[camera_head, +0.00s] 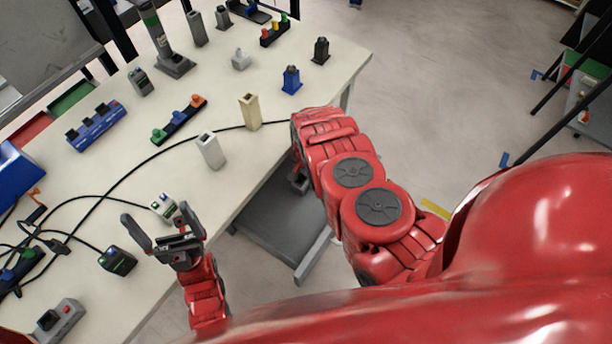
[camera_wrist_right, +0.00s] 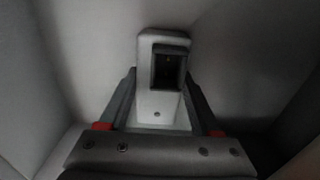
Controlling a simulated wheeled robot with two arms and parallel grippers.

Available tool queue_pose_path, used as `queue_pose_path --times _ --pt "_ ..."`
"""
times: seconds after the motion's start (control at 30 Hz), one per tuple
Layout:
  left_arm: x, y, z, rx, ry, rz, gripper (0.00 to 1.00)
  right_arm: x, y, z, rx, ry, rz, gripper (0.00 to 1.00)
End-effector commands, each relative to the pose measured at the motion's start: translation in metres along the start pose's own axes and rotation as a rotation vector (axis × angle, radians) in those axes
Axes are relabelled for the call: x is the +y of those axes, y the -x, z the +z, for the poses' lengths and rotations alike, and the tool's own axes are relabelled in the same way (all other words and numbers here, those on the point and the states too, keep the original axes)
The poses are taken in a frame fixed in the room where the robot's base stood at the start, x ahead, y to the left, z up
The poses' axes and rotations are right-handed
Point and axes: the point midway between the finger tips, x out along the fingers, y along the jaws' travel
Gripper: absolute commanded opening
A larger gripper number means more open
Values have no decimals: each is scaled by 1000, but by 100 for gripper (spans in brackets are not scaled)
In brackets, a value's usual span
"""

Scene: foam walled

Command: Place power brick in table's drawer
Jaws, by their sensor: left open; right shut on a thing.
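My right gripper (camera_wrist_right: 160,112) is shut on a pale grey block with a dark square socket (camera_wrist_right: 156,102), which I take to be the power brick. In the right wrist view, grey walls rise around the gripper and block. In the head view, my right arm reaches down beside the table edge, and its gripper (camera_head: 298,182) is mostly hidden above a grey open drawer or tray (camera_head: 285,222) under the table. The brick cannot be made out there. My left gripper (camera_head: 154,214) is open and empty over the table's near edge, beside a small white-and-green device (camera_head: 164,206).
The white table (camera_head: 105,185) holds several blocks, including a white one (camera_head: 210,152), a beige one (camera_head: 249,112) and a blue one (camera_head: 291,80). Black cables (camera_head: 90,205) run across its left part. Free floor lies to the right.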

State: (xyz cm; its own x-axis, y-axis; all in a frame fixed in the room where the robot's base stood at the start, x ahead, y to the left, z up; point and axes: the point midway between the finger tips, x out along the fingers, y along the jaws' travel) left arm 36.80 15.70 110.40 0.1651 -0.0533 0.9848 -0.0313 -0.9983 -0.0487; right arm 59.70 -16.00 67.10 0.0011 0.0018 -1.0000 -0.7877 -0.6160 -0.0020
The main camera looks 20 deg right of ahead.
Motion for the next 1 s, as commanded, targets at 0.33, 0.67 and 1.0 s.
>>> queue_pose_path --times 0.33,0.67,1.0 --pt "0 2 0 0 0 0 100 0 -3 0 0 0 0 92" --pt "0 0 0 0 0 0 100 0 -1 0 0 0 1 95" --pt "0 4 1 0 0 0 100 0 30 1 -1 -1 0 95"
